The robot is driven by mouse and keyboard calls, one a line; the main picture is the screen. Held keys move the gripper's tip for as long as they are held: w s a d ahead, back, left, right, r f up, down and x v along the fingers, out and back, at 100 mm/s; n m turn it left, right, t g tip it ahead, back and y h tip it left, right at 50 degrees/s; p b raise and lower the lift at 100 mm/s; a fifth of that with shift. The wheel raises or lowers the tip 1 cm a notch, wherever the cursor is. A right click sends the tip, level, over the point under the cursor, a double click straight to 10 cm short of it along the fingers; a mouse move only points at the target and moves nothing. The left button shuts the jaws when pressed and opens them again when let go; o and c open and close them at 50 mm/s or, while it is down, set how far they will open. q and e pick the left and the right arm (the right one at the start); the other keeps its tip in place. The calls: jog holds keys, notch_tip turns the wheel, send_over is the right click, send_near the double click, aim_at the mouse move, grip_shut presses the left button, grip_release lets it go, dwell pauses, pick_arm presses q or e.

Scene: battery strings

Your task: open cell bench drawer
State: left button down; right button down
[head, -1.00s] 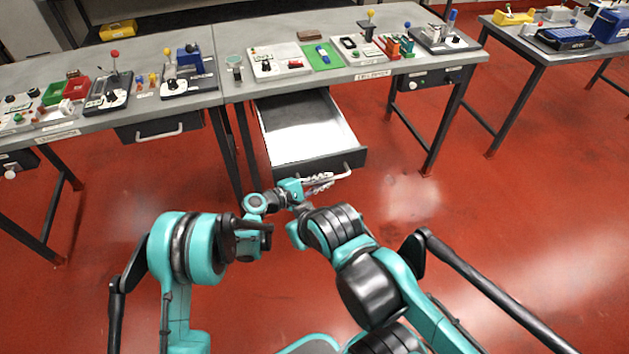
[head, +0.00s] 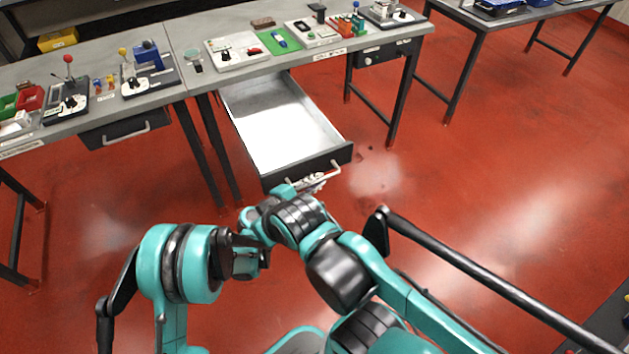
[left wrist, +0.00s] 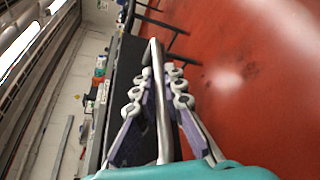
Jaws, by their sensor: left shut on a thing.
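The cell bench drawer (head: 280,130) is pulled far out from under the middle bench in the head view. Its light inside is bare and its front (head: 306,165) is dark. The silver bar handle (head: 327,174) is on that front. My left gripper (head: 311,183) is at the handle, shut on it. In the left wrist view, the handle bar (left wrist: 162,105) runs between the two fingers of my left gripper (left wrist: 158,85), with the dark drawer front (left wrist: 128,70) beside it. I cannot make out my right gripper.
The bench (head: 225,77) above carries a green mat (head: 278,42), small devices and a label. A closed drawer (head: 127,130) is under the left bench. Dark table legs (head: 212,150) stand left of the open drawer. The red floor to the right is clear.

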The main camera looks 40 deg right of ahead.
pick_arm(q)
jog(key=c, duration=1.6)
grip_release()
jog(key=shift+w, duration=0.1)
jog(key=v, duration=1.2)
